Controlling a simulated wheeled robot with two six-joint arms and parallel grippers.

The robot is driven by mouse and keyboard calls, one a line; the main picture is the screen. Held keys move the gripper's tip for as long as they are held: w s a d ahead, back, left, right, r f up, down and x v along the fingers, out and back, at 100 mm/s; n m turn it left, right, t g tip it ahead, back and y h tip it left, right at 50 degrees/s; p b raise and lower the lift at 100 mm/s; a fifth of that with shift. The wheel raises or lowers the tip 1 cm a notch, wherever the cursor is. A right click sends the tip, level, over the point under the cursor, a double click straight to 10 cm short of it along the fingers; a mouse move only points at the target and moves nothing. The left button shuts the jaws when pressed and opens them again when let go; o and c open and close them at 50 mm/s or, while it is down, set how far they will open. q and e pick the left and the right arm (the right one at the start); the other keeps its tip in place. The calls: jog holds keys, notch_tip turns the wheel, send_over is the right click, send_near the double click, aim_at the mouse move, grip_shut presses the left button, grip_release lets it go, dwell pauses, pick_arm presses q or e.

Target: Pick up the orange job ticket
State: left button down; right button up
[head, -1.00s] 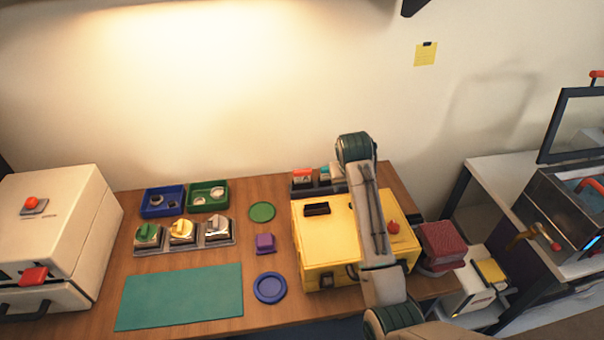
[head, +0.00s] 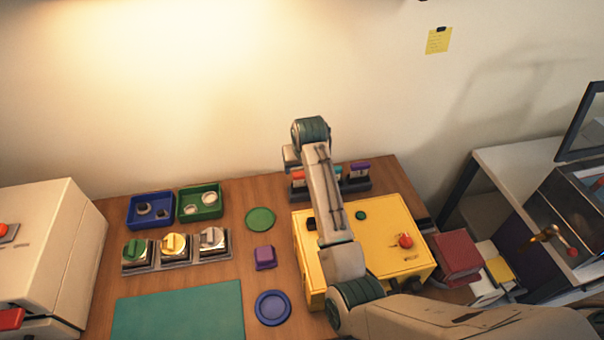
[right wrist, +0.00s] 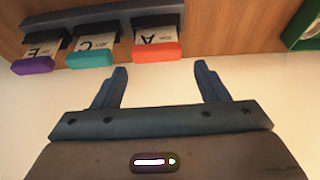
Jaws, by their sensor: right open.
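The orange job ticket (right wrist: 157,51) stands in a dark rack (right wrist: 100,14), its card marked A, beside a teal ticket (right wrist: 89,57) and a purple ticket (right wrist: 33,64). In the head view the orange ticket (head: 297,176) shows only in part beside my right arm. My right gripper (right wrist: 160,70) is open and empty. Its two fingertips lie on either side of the orange ticket's line, a little short of it, with no contact visible. In the head view the arm hides most of this gripper. My left gripper is not in view.
A yellow box (head: 385,225) with a red knob stands in front of the rack. Blue (head: 150,222) and green (head: 200,214) trays lie to the left, above a holder with several lens parts (head: 176,250). A green disc (head: 260,219) lies near the rack.

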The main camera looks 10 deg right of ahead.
jog(key=p+x, duration=0.1)
jog(key=x, duration=0.1)
jog(key=p+x, duration=0.1)
jog(key=s+x, duration=0.1)
jog(key=x, duration=0.1)
jog(key=shift+w+d+f+p, duration=0.2)
jog(key=shift+f+p, duration=0.2)
jog(key=shift+f, duration=0.15)
jog(key=shift+w+f, duration=0.1)
jog(key=shift+f, duration=0.45)
jog(key=c, duration=0.7)
